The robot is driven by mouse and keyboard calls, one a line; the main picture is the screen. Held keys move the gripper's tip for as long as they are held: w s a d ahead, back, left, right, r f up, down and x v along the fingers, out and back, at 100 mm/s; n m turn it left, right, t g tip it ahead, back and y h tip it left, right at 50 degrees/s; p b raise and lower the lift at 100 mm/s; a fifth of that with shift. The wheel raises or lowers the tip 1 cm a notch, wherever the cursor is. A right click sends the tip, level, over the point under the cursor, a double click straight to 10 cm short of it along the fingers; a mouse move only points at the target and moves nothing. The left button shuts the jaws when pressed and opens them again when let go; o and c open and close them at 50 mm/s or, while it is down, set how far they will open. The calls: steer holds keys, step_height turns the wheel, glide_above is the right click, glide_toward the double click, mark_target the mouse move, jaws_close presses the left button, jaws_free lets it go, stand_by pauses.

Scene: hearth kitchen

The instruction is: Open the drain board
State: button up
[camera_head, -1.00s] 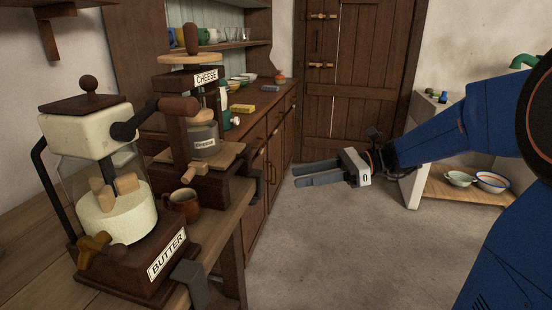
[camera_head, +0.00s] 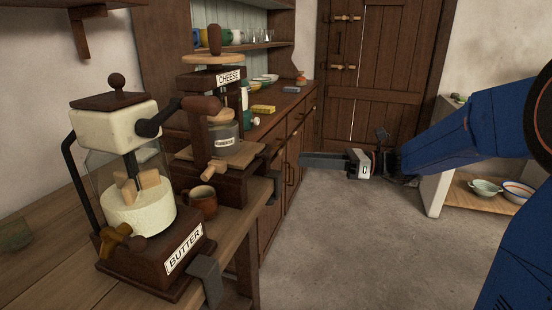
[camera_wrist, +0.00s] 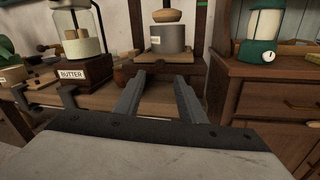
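The cheese press (camera_head: 229,75), labelled CHEESE, stands on the wooden table at the centre left. It holds a grey pot (camera_head: 224,139), which also shows in the wrist view (camera_wrist: 168,39). A pale wooden board (camera_head: 243,153) lies under the pot, with a wooden knob (camera_head: 214,171) in front; this looks like the drain board. My gripper (camera_head: 303,160) is to the right of the press, in the air and apart from it. In the wrist view my gripper (camera_wrist: 160,84) has its two fingers spread and empty, pointing toward the press base.
The butter churn (camera_head: 141,205) and a brown mug (camera_head: 203,202) stand on the same table (camera_head: 55,255). Clamps grip the table's front edge. A dark cabinet (camera_head: 294,160) with drawers runs behind. The floor (camera_head: 340,245) is clear.

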steer(key=w+a, duration=0.1)
steer(key=a, duration=0.8)
steer(key=shift+w+a, duration=0.2)
jaws_close()
